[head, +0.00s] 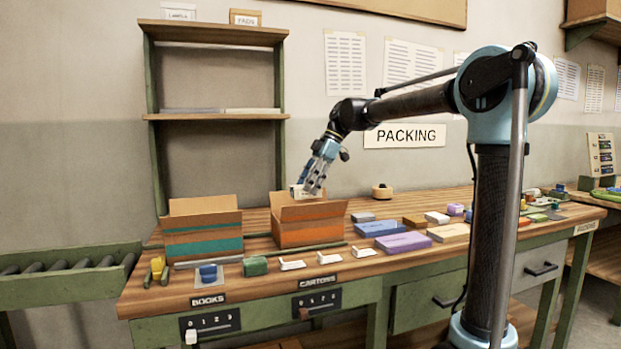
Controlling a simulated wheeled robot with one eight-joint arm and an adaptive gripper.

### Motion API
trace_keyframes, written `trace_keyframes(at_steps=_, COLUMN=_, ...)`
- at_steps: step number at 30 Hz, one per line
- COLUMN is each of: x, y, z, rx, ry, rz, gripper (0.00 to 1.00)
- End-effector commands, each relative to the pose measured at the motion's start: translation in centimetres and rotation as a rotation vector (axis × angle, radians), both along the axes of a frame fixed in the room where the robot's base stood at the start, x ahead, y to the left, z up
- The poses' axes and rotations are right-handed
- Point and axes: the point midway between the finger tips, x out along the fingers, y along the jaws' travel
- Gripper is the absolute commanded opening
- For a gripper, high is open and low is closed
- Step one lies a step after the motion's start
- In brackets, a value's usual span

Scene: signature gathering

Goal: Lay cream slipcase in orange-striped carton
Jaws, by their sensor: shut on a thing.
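The orange-striped carton (309,233) stands open on the bench, left of the middle of the head view. My gripper (309,188) points down just above its opening. It is shut on a small pale thing, which looks like the cream slipcase (297,191), at the level of the carton's raised flaps. The fingers and the flap hide part of it. I cannot tell whether it touches the carton. The carton's inside is hidden by its front wall.
A teal-striped carton (202,234) stands to the left. Purple (403,242), blue (379,228) and cream (448,232) blocks lie to the right. Small white cards (329,258) line the front. A green shelf (213,117) stands behind the cartons.

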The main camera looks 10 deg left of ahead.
Motion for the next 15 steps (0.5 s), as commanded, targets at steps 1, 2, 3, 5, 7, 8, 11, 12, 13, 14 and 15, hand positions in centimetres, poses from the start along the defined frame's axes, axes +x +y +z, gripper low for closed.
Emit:
trace_keyframes(at_steps=1, x=0.0, y=0.0, z=-0.5, rx=0.0, ry=0.0, rz=0.0, gripper=0.27)
trace_keyframes(at_steps=2, x=0.0, y=0.0, z=-0.8, rx=0.0, ry=0.0, rz=0.0, gripper=0.27)
trace_keyframes(at_steps=3, x=0.0, y=0.0, z=-1.2, rx=0.0, ry=0.0, rz=0.0, gripper=0.27)
trace_keyframes(at_steps=5, x=0.0, y=0.0, z=-1.8, rx=0.0, ry=0.0, rz=0.0, gripper=0.27)
trace_keyframes(at_steps=7, x=0.0, y=0.0, z=-2.4, rx=0.0, ry=0.0, rz=0.0, gripper=0.27)
trace_keyframes(at_steps=8, x=0.0, y=0.0, z=-2.7, rx=0.0, ry=0.0, rz=0.0, gripper=0.27)
trace_keyframes(at_steps=11, x=0.0, y=0.0, z=-3.7, rx=0.0, ry=0.0, rz=0.0, gripper=0.27)
trace_keyframes(at_steps=12, x=0.0, y=0.0, z=-4.1, rx=0.0, ry=0.0, rz=0.0, gripper=0.27)
trace_keyframes(at_steps=13, x=0.0, y=0.0, z=-4.4, rx=0.0, ry=0.0, rz=0.001, gripper=0.27)
trace_keyframes(at_steps=14, x=0.0, y=0.0, z=-4.6, rx=0.0, ry=0.0, rz=0.001, gripper=0.27)
trace_keyframes(at_steps=15, x=0.0, y=0.0, z=-5.0, rx=0.0, ry=0.0, rz=0.001, gripper=0.27)
